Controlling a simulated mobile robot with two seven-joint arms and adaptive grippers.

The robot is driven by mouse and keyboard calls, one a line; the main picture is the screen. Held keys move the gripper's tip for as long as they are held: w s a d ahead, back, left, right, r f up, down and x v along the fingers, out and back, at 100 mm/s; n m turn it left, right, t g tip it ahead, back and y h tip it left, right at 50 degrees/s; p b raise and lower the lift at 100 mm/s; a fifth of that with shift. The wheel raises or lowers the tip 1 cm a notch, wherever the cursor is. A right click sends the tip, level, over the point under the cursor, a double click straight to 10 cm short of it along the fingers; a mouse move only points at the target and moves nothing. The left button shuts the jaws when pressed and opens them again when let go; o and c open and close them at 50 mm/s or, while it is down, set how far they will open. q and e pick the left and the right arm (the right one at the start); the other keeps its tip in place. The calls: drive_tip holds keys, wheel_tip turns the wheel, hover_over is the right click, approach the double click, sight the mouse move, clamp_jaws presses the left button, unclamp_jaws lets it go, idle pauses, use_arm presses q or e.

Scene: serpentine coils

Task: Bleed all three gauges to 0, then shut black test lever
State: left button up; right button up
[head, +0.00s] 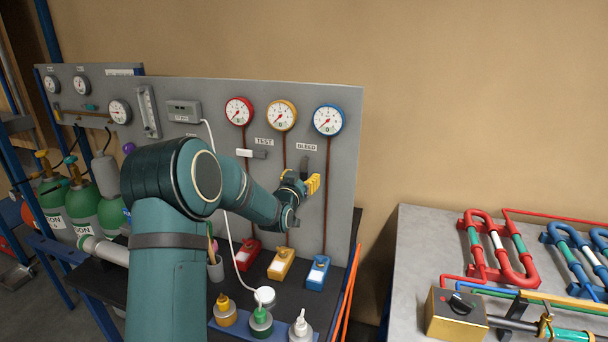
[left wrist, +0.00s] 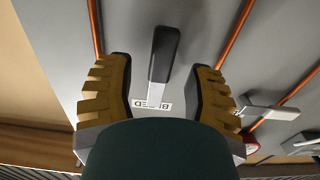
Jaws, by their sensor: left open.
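A red-rimmed gauge (head: 239,111), a yellow-rimmed gauge (head: 282,115) and a blue-rimmed gauge (head: 328,119) sit in a row on the grey panel; their readings are too small to tell. A black-gripped lever (head: 304,165) stands under the BLEED label. My left gripper (head: 313,184) is open at the bleed lever. In the left wrist view the black grip (left wrist: 163,52) lies between the spread yellow fingers (left wrist: 160,92), with gaps on both sides. My right gripper is out of view.
Copper pipes run down the panel to small red, yellow (head: 281,264) and blue (head: 317,273) blocks on the dark bench. Bottles (head: 261,320) stand at the bench front, near a white hose. A separate grey table (head: 415,250) with coloured coils (head: 497,252) is at right.

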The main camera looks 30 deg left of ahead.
use_arm(q)
drive_tip(key=shift+x, duration=0.95)
clamp_jaws()
